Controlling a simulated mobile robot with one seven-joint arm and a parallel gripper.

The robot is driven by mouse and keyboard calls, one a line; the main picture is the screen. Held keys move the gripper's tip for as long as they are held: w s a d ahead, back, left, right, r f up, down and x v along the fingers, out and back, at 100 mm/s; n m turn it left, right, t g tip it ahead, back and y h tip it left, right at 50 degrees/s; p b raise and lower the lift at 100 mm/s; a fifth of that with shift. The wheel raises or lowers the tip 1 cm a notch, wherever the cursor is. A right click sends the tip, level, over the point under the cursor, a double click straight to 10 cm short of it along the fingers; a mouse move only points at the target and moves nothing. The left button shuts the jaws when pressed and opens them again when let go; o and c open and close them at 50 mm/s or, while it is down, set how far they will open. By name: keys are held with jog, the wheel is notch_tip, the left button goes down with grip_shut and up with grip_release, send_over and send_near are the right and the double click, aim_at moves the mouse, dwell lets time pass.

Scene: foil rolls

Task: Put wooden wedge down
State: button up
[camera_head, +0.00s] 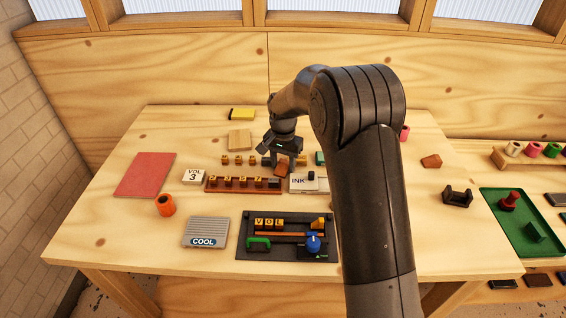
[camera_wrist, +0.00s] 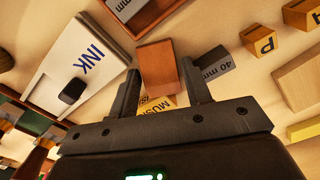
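The wooden wedge (camera_wrist: 160,68), a reddish-brown block, sits between the two fingers of my gripper (camera_wrist: 160,66) in the wrist view, with a finger against each side. In the head view the wedge (camera_head: 283,170) shows just below my gripper (camera_head: 283,158), over the middle of the table between the letter-block rack and the white INK box. My gripper points down and looks shut on it. Whether the wedge's underside touches anything is not clear.
The INK box (camera_wrist: 82,62), a grey 40 mm block (camera_wrist: 213,63) and a yellow MUSIC block (camera_wrist: 158,103) lie close around the fingers. The letter rack (camera_head: 240,190) is just left. A dark tray (camera_head: 255,250) stands in front. The table's left front (camera_head: 120,225) is bare.

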aim_at(283, 166)
notch_tip(283, 166, up, 11)
jog(key=s+d+r+n+t, duration=0.1)
jog(key=s+d+r, duration=0.4)
jog(key=s+r, duration=0.25)
jog(key=s+d+r+t, duration=0.1)
jog(key=s+d, duration=0.2)
jog(key=s, duration=0.3)
jog(key=s+d+r+n+t, duration=0.1)
jog(key=s+d+r, duration=0.1)
jog(key=s, duration=0.5)
jog(key=s+d+r+n+t, duration=0.1)
jog(key=s+d+r, duration=0.1)
jog(key=s+d, duration=0.3)
jog(key=shift+s, duration=0.65)
jog(key=shift+n+t, duration=0.8)
jog(key=s+f, duration=0.1)
jog(key=s, duration=0.2)
jog(key=s+d+f, duration=0.1)
jog(key=s, duration=0.2)
jog(key=s+d+f, duration=0.1)
jog(key=s, duration=0.1)
jog(key=shift+s+d+f, duration=0.15)
jog(key=shift+s+d, duration=0.05)
jog(key=shift+s, duration=0.2)
jog(key=shift+c, duration=0.2)
